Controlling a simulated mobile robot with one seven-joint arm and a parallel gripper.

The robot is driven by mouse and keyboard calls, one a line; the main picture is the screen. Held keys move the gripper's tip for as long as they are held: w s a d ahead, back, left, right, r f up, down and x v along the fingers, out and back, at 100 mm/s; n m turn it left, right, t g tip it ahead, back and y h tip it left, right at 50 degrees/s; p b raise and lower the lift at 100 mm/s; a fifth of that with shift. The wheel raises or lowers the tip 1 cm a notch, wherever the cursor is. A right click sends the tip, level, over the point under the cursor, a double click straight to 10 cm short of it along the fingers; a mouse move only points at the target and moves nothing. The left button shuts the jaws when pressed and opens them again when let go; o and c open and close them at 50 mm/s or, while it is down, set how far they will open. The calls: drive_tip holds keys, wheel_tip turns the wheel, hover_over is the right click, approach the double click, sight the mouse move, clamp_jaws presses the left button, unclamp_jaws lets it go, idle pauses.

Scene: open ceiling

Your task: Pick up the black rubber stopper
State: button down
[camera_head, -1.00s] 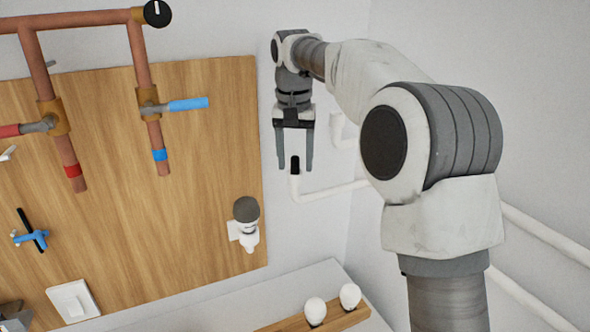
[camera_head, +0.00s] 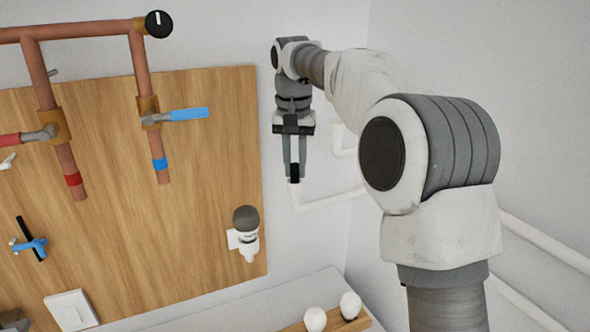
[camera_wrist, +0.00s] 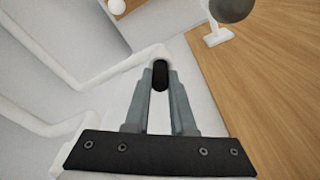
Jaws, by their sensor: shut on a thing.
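The black rubber stopper (camera_head: 294,172) is a small dark cylinder at the upper end of a white pipe, right of the wooden board. My gripper (camera_head: 294,178) points down over it and is shut on it, with a finger on each side. In the wrist view the stopper (camera_wrist: 160,75) shows as a dark rounded shape between the fingertips of my gripper (camera_wrist: 160,74). It still sits at the white pipe's end; whether it touches the pipe cannot be told.
The white pipe (camera_head: 325,201) runs along the wall to the right. A wooden board (camera_head: 205,215) stands at the left with copper pipes (camera_head: 145,75), a blue-handled valve (camera_head: 188,114) and a dark-topped bulb fitting (camera_head: 246,219). White bulbs (camera_head: 350,305) stand on a wooden rack below.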

sight(297, 164)
drive_tip(key=shift+r, duration=0.4)
drive_tip(key=r, duration=0.3)
drive_tip(key=shift+s+d+r, duration=0.1)
drive_tip(key=shift+s+d, duration=0.1)
drive_tip(key=s+d+r+b, duration=0.2)
drive_tip(key=s+d+r, duration=0.4)
drive_tip(key=s, duration=0.3)
drive_tip(key=shift+d+r, duration=0.3)
